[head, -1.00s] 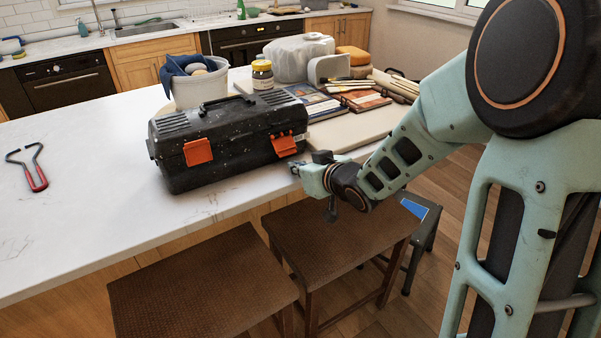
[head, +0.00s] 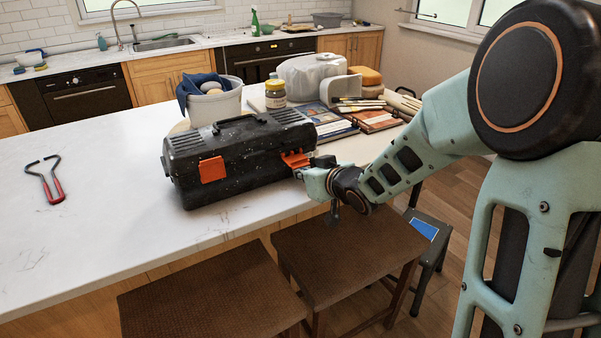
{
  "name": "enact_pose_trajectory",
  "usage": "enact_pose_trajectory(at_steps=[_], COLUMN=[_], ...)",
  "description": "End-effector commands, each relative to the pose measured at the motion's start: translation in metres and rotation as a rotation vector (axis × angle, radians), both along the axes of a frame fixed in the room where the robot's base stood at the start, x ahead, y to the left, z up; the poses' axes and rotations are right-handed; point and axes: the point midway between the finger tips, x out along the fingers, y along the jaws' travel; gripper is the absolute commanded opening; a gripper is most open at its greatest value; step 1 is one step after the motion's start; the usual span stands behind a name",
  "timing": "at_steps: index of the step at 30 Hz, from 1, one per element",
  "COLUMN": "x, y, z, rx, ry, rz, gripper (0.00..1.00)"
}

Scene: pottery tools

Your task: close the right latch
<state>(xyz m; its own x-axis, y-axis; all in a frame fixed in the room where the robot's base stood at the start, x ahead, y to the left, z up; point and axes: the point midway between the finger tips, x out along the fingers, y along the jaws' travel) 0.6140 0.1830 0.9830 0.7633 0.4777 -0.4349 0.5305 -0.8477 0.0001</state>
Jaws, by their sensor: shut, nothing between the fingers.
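A black, speckled toolbox (head: 235,158) stands on the white counter with its lid down. Its left orange latch (head: 212,169) lies flat against the front. The right orange latch (head: 295,159) looks swung up and outward from the front, and its lower part is partly covered by my gripper. My gripper (head: 301,174) is shut and empty, at the right end of the toolbox front, just below the right latch. It looks to be at or touching the latch; exact contact is too small to tell.
A white bucket (head: 218,105) with a blue cloth, a jar (head: 275,95) and books (head: 328,122) stand behind the toolbox. Red-handled tongs (head: 48,184) lie at the left of the white counter (head: 105,225). Brown stools (head: 345,252) stand below the front edge.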

Motion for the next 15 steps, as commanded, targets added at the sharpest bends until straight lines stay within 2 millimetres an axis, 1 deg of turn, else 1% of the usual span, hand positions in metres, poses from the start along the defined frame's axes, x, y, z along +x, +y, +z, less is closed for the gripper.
enact_pose_trajectory(at_steps=[1,15], x=[-0.002,-0.019], y=[-0.002,-0.012], z=[0.005,0.031], rx=[0.000,-0.001], ry=[-0.001,-0.001], rz=[-0.001,0.000], gripper=[0.00,0.00])
